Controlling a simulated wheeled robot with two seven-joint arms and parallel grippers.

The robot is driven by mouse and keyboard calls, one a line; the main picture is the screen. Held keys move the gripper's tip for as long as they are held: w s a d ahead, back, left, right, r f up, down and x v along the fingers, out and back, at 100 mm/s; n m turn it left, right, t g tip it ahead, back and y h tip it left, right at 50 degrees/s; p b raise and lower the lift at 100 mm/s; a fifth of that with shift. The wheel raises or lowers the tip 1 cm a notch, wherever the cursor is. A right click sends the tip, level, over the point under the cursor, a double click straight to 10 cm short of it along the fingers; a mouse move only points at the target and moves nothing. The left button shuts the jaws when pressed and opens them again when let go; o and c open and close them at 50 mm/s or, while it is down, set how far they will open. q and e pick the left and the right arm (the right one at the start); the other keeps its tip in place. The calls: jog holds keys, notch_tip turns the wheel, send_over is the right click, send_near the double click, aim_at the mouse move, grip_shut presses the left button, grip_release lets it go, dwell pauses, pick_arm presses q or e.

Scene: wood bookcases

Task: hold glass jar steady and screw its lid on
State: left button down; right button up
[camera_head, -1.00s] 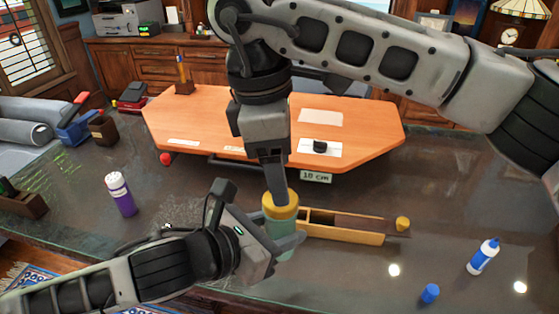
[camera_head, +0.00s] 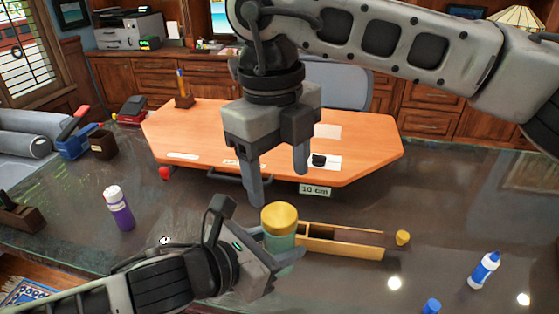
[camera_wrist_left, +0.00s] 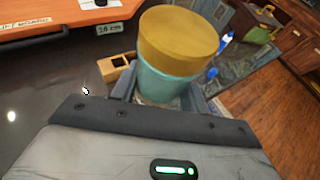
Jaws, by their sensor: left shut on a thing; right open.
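The glass jar (camera_head: 283,242) is pale green and stands upright, with its yellow lid (camera_head: 280,217) sitting level on top. In the left wrist view the jar (camera_wrist_left: 166,86) is between the fingers and the lid (camera_wrist_left: 178,38) covers its mouth. My left gripper (camera_head: 284,258) is shut on the jar body from the left, below the lid. My right gripper (camera_head: 278,185) is open and empty, pointing down above the lid and apart from it. The jar's lower part is hidden by the left gripper.
A long wooden box (camera_head: 345,241) lies right of the jar, with a small yellow cap (camera_head: 403,238) beside it. A purple bottle (camera_head: 119,208) stands left, and a blue-white bottle (camera_head: 483,270) stands right. An orange board (camera_head: 215,125) lies behind.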

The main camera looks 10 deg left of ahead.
aim_at(279, 214)
jog(key=n, duration=0.7)
jog(key=shift+r+n, duration=0.3)
jog(key=shift+n, duration=0.1)
jog(key=n, duration=0.4)
jog(key=shift+r, duration=0.15)
jog(key=n, duration=0.3)
jog(key=shift+r+n+y, duration=0.1)
jog(key=shift+n+y, duration=0.2)
jog(key=shift+n, duration=0.1)
jog(key=shift+f, duration=4.05)
